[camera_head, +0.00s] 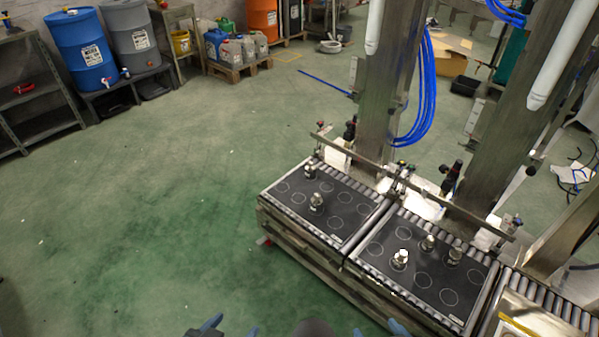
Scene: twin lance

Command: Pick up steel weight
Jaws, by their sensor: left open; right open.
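Several small steel weights stand upright on two black mats marked with pale circles. On the left mat (285,208) there is one weight (309,172) near the back and another weight (316,204) near the middle. On the right mat (372,262) there is a weight (400,259) toward the front left, a weight (428,243) behind it, and a weight (455,255) to the right. My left gripper (231,329) and my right gripper (378,331) show only their blue fingertips at the bottom edge. Both are open, apart from the weights.
The mats lie on a roller conveyor (493,283) with a metal rail (360,160) behind. Steel columns (385,80) and blue hoses (425,95) rise at the back. Drums (80,50) and canisters (232,52) stand far left. The green floor (160,200) is clear.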

